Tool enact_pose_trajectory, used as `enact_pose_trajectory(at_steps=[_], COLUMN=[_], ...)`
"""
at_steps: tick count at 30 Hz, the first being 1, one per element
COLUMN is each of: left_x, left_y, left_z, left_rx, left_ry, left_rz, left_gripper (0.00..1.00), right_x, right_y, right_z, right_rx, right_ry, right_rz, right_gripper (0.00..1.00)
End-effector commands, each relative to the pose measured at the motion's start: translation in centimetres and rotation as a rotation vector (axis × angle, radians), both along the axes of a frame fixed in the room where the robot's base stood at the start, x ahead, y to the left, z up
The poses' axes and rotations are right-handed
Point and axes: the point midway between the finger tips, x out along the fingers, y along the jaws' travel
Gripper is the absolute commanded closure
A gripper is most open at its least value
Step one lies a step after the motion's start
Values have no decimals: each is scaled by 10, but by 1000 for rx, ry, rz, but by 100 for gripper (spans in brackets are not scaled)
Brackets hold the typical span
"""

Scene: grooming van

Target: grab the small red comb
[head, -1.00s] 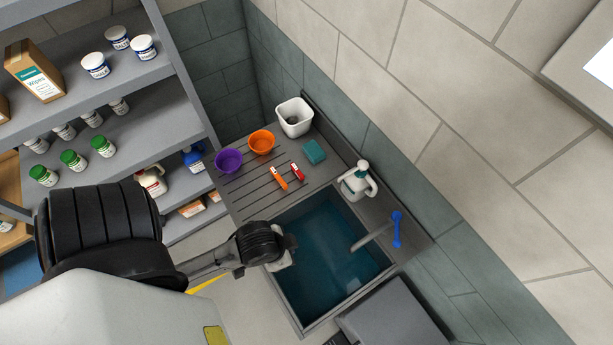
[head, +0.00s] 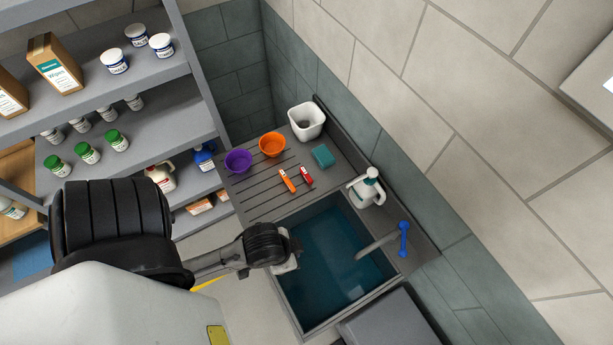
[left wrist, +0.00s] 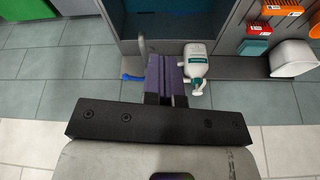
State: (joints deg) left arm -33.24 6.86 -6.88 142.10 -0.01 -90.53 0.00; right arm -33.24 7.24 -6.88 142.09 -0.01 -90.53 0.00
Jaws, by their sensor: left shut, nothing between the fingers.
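The small red comb (head: 306,176) lies on the ribbed drainboard beside the sink in the head view, with a whitish patch on it. An orange tool (head: 287,181) of similar shape lies just left of it. In the left wrist view the red comb (left wrist: 258,28) shows at the upper right, below the orange tool (left wrist: 282,10). My left gripper (head: 291,258) is over the near left side of the sink, apart from the comb. Its fingers (left wrist: 167,80) are shut and empty in the left wrist view. My right gripper is out of view.
The drainboard also holds a purple bowl (head: 238,161), an orange bowl (head: 272,144), a white bin (head: 306,121) and a teal sponge (head: 323,156). A white-and-teal bottle (head: 367,188) and a blue-handled tap (head: 403,239) stand beyond the sink (head: 335,255). Shelves (head: 165,135) are at left.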

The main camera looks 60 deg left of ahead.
Motion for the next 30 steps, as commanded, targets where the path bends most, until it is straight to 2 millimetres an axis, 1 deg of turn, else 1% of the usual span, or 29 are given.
enact_pose_trajectory(at_steps=[2,18,24,26,29,30], left_x=[0,0,0,3,20,31], left_y=[0,0,0,0,0,1], left_z=[0,0,0,-2,-9,-13], left_rx=[0,0,1,1,1,4], left_ry=[0,0,0,-7,-48,-77], left_rz=[0,0,-1,-1,-1,-2], left_gripper=[100,49,49,49,49,49], right_x=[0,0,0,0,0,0], right_y=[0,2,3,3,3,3], right_z=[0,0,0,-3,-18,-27], right_rx=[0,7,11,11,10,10], right_ry=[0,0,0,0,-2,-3], right_rz=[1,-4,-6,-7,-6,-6], right_gripper=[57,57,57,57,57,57])
